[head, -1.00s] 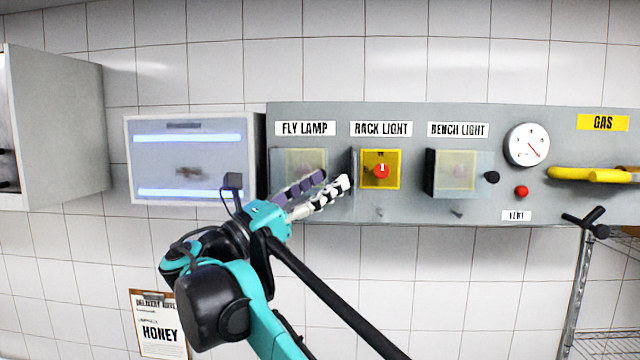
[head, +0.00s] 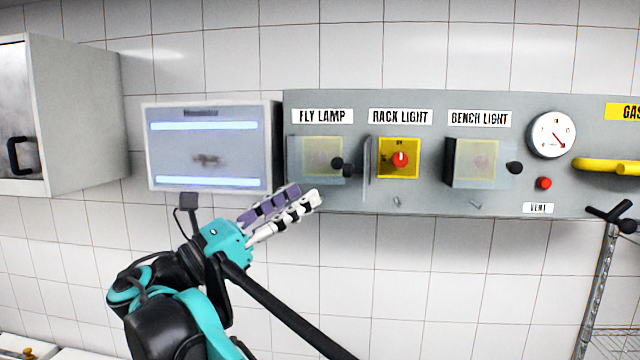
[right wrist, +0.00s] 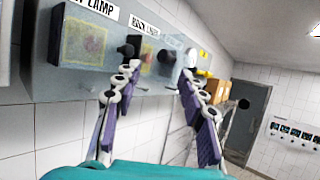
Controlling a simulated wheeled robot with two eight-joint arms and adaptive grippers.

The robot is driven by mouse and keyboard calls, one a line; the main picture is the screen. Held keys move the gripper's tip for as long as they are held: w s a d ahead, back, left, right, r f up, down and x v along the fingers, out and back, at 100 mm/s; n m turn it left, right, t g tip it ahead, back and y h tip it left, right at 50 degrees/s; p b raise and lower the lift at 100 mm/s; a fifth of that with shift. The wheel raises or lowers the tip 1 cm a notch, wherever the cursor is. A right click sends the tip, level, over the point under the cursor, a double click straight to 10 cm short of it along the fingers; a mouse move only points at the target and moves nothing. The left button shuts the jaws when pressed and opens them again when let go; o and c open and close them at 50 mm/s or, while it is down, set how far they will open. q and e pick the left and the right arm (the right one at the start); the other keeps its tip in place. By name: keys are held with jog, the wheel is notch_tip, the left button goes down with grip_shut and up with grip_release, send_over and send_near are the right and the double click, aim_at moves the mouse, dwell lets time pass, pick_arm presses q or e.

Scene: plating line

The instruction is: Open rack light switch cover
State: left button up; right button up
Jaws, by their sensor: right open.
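The rack light switch, a red knob (head: 400,159) on a yellow plate (head: 385,172), is uncovered in the head view. Its clear cover (head: 367,170) stands open, swung out to the left and seen nearly edge-on. Two dark handle knobs show close together left of this cover; which belongs to which cover is hard to tell. My right gripper (head: 305,194) is open and empty, below and left of the switch, apart from the cover. In the right wrist view its spread fingers (right wrist: 160,72) point at the panel. My left gripper is not in view.
Closed clear covers sit over the fly lamp switch (head: 315,157) and bench light switch (head: 477,163). A gauge (head: 551,134), red vent button (head: 544,183) and yellow gas handle (head: 610,166) are to the right. A lit fly-lamp box (head: 207,155) and a cabinet (head: 80,120) are left.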

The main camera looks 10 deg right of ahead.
jog(key=shift+v, duration=1.2)
jog(key=shift+f, duration=0.15)
